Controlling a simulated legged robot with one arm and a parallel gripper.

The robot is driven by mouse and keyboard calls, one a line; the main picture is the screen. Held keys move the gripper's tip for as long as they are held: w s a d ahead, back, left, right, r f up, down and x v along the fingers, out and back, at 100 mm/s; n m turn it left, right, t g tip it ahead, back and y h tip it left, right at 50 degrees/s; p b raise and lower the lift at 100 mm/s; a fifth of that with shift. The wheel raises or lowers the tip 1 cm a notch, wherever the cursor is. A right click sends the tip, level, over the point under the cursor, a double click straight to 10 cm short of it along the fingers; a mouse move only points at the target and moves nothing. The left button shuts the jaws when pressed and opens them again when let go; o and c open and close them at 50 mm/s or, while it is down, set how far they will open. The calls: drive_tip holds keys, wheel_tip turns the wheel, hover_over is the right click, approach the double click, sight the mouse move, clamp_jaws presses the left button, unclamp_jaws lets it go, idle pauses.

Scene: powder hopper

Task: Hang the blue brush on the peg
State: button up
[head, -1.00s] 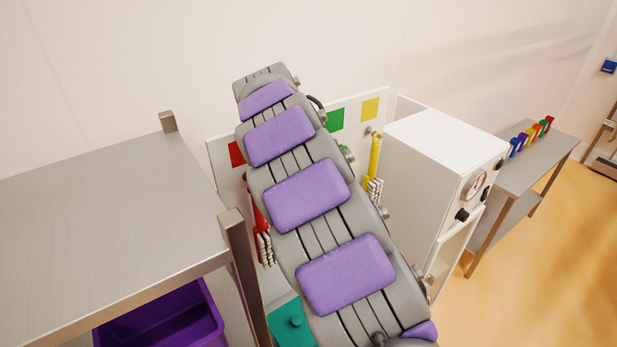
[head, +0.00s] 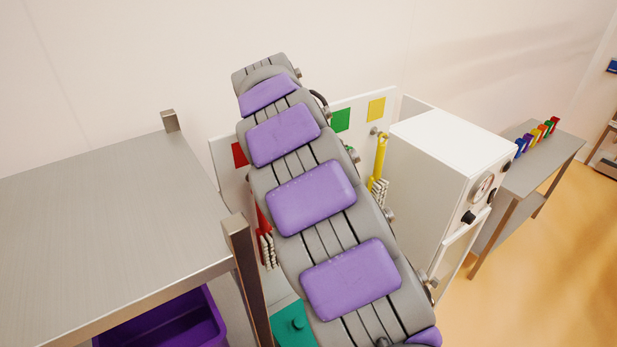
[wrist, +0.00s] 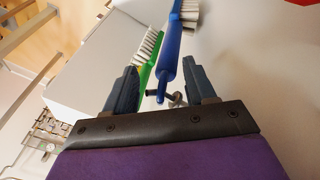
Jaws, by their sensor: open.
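In the wrist view, the blue brush (wrist: 170,52) has its narrow handle end between the two fingers of my gripper (wrist: 162,88). The fingers are apart, with gaps showing on both sides of the handle. A grey metal peg (wrist: 178,98) is close beside the handle tip; I cannot tell whether the brush is hooked on it. The bristles are at the top of the picture, farther from my gripper. In the head view, my arm hides the blue brush and my gripper.
A green brush (wrist: 148,58) is just beside the blue one. A yellow brush (head: 379,160) and a red brush (head: 265,235) hang at the white board (head: 222,165). A white cabinet (head: 440,165) stands right, a steel table (head: 95,235) left.

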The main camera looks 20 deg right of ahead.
drive_tip(key=w+a+p+v, duration=0.1)
drive_tip(key=p+v, duration=0.3)
drive_tip(key=v, duration=1.2)
drive_tip(key=s+a+f+n+g+y+b, duration=0.1)
drive_tip(key=s+a+f+n+y+b, duration=0.1)
drive_tip(key=s+f+b, duration=1.1)
drive_tip(key=s+a+f+n+g+y+b, duration=0.1)
drive_tip(key=s+f+n+b, duration=0.4)
drive_tip(key=s+f+b, duration=0.9)
drive_tip(key=s+f, duration=0.6)
drive_tip(key=f, duration=0.3)
drive_tip(key=s+a+f, duration=0.1)
drive_tip(key=s+f, duration=0.6)
drive_tip(key=f, duration=0.3)
drive_tip(key=shift+s+a+y+b, duration=0.2)
drive_tip(key=shift+a+y+b, duration=0.1)
drive_tip(key=shift+a+y, duration=0.1)
